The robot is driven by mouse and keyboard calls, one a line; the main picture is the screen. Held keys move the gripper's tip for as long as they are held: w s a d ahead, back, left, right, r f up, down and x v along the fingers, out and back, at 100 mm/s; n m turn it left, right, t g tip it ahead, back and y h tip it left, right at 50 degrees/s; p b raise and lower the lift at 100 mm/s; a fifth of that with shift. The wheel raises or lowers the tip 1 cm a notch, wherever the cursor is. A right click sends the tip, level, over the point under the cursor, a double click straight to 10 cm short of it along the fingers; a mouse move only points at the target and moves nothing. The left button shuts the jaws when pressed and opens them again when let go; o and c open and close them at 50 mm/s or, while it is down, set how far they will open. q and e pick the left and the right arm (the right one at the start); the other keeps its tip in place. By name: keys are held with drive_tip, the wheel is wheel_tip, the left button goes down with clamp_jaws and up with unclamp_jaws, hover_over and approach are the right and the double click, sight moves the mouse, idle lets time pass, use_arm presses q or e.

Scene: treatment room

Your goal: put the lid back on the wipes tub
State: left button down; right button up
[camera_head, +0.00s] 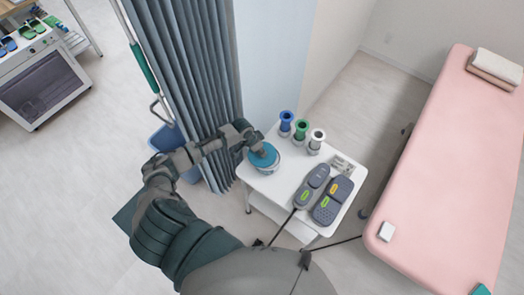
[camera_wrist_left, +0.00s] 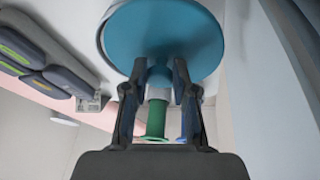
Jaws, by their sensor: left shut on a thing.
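The blue lid (camera_head: 263,155) is a round disc at the left end of the white side table, over the pale wipes tub (camera_head: 267,171). My left gripper (camera_head: 254,143) is at the lid and shut on it. In the left wrist view the lid (camera_wrist_left: 165,25) fills the top, with my left fingertips (camera_wrist_left: 160,72) at its near part. A pale rim shows past the lid's left edge there. I cannot tell whether the lid is seated or just above the tub; the gripper hides part of it. My right gripper is not in view.
The white side table (camera_head: 270,188) also holds blue (camera_head: 286,121), green (camera_head: 301,128) and white (camera_head: 317,137) upright holders behind the tub, and grey handsets (camera_head: 312,186) to the right. A grey curtain (camera_head: 200,70) hangs close left. A pink couch (camera_head: 450,170) stands right.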

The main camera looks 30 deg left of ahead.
use_arm(q)
drive_tip(key=shift+a, duration=0.1)
drive_tip(key=shift+d+r, duration=0.15)
drive_tip(key=shift+d, duration=0.55)
drive_tip(key=shift+d+r+p, duration=0.15)
drive_tip(key=shift+d+p, duration=0.3)
drive_tip(key=shift+d, duration=0.2)
drive_tip(key=shift+a, duration=0.2)
drive_tip(key=shift+p, duration=0.3)
drive_tip(key=shift+d, duration=0.25)
drive_tip(key=shift+d+r, duration=0.1)
drive_tip(key=shift+d, duration=0.35)
drive_tip(key=shift+a, duration=0.45)
drive_tip(key=shift+a+f, duration=0.15)
drive_tip(key=shift+f, duration=0.1)
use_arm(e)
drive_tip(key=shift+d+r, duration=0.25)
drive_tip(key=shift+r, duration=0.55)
